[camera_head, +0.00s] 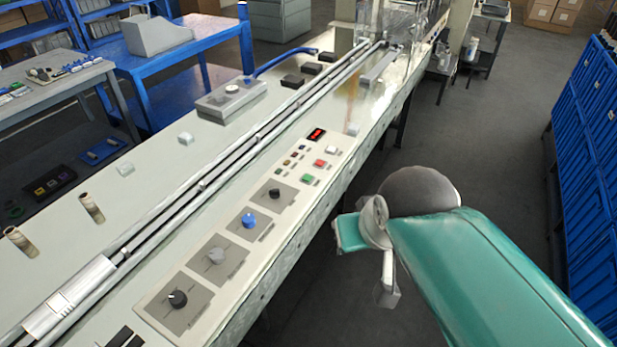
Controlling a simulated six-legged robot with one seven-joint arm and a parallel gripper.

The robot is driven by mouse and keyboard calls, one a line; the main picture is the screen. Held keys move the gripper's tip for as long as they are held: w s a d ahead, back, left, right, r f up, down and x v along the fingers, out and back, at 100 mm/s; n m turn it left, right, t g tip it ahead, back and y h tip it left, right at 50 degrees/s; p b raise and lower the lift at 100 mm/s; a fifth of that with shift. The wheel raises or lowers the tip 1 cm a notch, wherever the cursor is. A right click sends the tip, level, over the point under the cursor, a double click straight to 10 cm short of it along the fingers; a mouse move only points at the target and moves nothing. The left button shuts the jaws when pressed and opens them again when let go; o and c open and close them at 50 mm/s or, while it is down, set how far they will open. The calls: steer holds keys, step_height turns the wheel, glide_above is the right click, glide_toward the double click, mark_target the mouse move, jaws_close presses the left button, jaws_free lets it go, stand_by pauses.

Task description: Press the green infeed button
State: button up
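A green button (308,179) sits on the pale control panel along the right side of the long machine bed. A red button (320,163) and a white button (331,150) are just beyond it. Their labels are too small to read. My teal arm reaches in from the lower right. The end of my arm with my gripper (387,284) hangs over the floor, right of the machine's edge and apart from the green button. The fingers cannot be made out clearly, and I see nothing held.
Nearer on the panel are a black knob (275,194), a blue knob (249,219) and more dials. A red display (316,134) lies beyond the buttons. Long metal rails (200,186) run along the bed. Blue cabinets (590,150) line the right; the grey floor between is clear.

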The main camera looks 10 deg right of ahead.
jaws_close()
stand_by(1.4)
